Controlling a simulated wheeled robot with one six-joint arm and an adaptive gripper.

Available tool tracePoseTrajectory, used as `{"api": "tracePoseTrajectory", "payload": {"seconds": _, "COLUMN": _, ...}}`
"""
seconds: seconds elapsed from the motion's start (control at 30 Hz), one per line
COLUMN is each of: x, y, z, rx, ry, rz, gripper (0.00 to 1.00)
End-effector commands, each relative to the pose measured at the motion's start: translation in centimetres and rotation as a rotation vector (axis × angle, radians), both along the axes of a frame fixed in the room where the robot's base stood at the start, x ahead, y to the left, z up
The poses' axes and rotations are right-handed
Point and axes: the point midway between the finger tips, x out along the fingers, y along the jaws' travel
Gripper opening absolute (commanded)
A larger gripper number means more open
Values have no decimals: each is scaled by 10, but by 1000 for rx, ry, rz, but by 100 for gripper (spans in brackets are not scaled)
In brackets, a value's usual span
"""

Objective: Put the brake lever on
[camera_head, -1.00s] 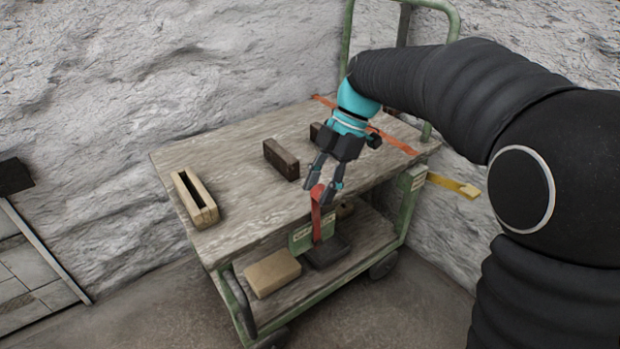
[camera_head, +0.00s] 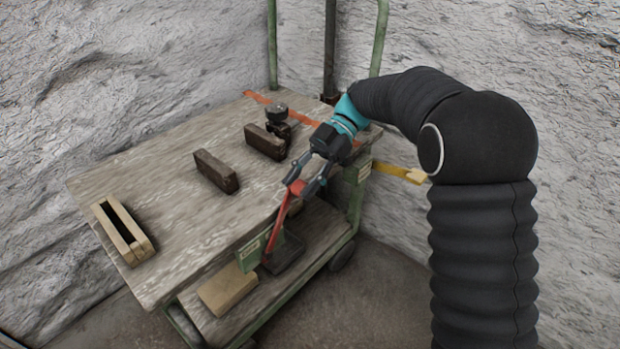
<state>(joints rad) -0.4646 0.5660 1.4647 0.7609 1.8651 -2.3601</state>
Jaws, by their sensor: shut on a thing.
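The red lever (camera_head: 279,225), which I take for the brake lever, rises from a dark base (camera_head: 287,257) at the near side of the cart, beside a small green labelled plate (camera_head: 250,254). It is tilted, with its top leaning to the right in the picture. My gripper (camera_head: 305,187) is shut on the lever's red top end, just beyond the edge of the upper deck. The fingers cover part of that end.
The cart's wooden upper deck (camera_head: 170,235) carries a slotted pale wooden block (camera_head: 122,231), two dark blocks (camera_head: 216,171) and a dark round-topped object (camera_head: 277,114). A pale block (camera_head: 228,288) lies on the lower shelf. A yellow bar (camera_head: 398,172) sticks out right. Rough walls stand behind.

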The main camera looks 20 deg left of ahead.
Motion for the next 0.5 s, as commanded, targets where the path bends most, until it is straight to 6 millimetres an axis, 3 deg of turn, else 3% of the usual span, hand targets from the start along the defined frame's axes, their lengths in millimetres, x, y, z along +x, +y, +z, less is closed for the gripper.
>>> {"api": "tracePoseTrajectory", "payload": {"seconds": 0.4, "x": -1, "y": -4, "z": -5, "rx": -14, "ry": 19, "rz": 9, "gripper": 0}}
{"api": "tracePoseTrajectory", "payload": {"seconds": 0.43, "x": -1, "y": -4, "z": -5, "rx": -14, "ry": 19, "rz": 8, "gripper": 46}}
{"api": "tracePoseTrajectory", "payload": {"seconds": 0.5, "x": -1, "y": -4, "z": -5, "rx": -13, "ry": 16, "rz": 8, "gripper": 60}}
